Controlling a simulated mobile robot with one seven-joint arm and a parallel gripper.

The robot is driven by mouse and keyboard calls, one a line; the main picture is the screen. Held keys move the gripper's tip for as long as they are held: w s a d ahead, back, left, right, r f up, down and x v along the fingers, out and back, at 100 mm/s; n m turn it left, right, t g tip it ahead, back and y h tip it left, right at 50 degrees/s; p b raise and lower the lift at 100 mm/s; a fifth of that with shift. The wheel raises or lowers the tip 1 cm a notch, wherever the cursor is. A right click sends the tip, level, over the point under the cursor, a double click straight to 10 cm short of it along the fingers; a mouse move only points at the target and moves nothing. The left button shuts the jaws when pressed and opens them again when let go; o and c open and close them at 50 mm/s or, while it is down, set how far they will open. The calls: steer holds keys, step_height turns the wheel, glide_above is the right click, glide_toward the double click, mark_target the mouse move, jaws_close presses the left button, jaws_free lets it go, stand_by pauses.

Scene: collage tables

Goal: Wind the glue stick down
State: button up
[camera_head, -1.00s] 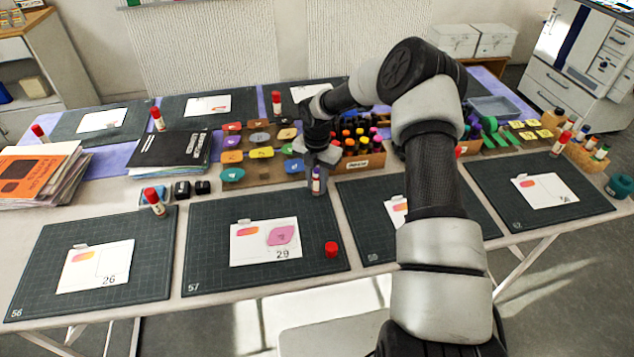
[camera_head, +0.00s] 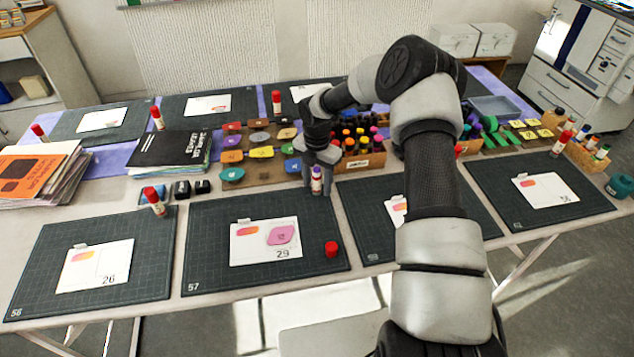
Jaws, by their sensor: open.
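Contact between the fingers and the stick cannot be made out. A red cap (camera_head: 331,249) stands apart on the same mat, at the right of the card marked 29 (camera_head: 240,254), which bears a pink piece (camera_head: 281,236).
A marker crate (camera_head: 362,163) stands just behind my gripper on the right. Colored pieces (camera_head: 261,152) lie on a brown board to the left. Another glue stick (camera_head: 154,203) stands on the left mat. Mat 57 is clear between card and gripper.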

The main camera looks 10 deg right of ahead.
steer(key=m+b, duration=0.1)
steer(key=m, duration=0.3)
steer(key=shift+f, duration=0.15)
steer(key=m+b, duration=0.1)
steer(key=m, duration=0.6)
steer(key=m+b, duration=0.1)
steer(key=m, duration=0.2)
steer(key=shift+s+r, duration=0.1)
steer(key=shift+r, duration=0.1)
